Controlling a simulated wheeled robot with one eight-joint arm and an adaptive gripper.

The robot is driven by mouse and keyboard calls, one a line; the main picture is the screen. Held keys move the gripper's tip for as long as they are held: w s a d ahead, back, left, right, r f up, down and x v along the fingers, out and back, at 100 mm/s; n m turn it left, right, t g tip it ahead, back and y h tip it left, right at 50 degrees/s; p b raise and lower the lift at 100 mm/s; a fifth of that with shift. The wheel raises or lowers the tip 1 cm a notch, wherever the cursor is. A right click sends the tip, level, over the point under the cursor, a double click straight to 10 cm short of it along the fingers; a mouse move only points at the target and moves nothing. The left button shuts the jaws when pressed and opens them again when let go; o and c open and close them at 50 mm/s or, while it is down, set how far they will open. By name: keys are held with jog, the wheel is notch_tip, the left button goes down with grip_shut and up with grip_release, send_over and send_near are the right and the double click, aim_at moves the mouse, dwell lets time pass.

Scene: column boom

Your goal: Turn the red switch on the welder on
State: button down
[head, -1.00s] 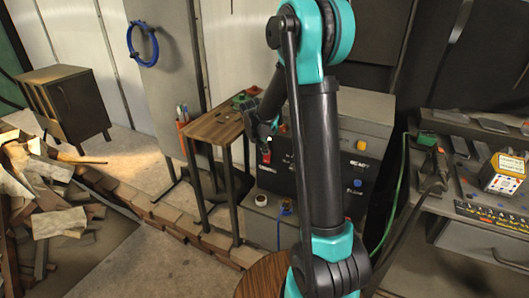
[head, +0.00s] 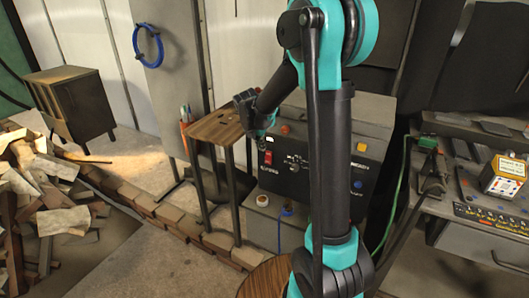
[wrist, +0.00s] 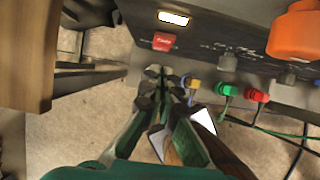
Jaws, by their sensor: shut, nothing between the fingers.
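The red switch (head: 268,157) is on the front panel of the dark welder (head: 320,172), at the panel's left side. In the wrist view the red switch (wrist: 164,42) shows beyond my fingertips, with a pale lit rectangle (wrist: 173,18) near it. My gripper (wrist: 161,73) is shut and empty, its tips together just short of the switch in the picture and seemingly apart from it. In the head view my gripper (head: 262,132) is in front of the panel, above the switch. I cannot tell which way the switch is set.
A large orange knob (wrist: 295,32) sits right of the switch. Green (wrist: 226,91) and red (wrist: 257,95) connectors with cables stick out from the panel. A small wooden-topped table (head: 215,126) stands close on the left. A cluttered bench (head: 470,205) is at the right.

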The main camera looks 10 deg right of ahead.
notch_tip(320, 180, up, 7)
jog(key=shift+s+a+f, duration=0.15)
jog(key=shift+s+f, duration=0.05)
jog(key=shift+s, duration=0.05)
jog(key=s+d+f+m+y, duration=0.1)
jog(key=s+f+m, duration=0.3)
jog(key=s+m, duration=0.5)
jog(key=s+d+f+m+y, duration=0.1)
jog(key=s+d+f+m, duration=0.2)
jog(key=s+m, duration=0.7)
jog(key=s+d+f+m, duration=0.2)
jog(key=s+f+m, duration=0.3)
jog(key=s+m, duration=0.4)
jog(key=shift+s+d+m+y, duration=0.15)
jog(key=shift+s+m+y, duration=0.25)
jog(key=shift+s, duration=0.5)
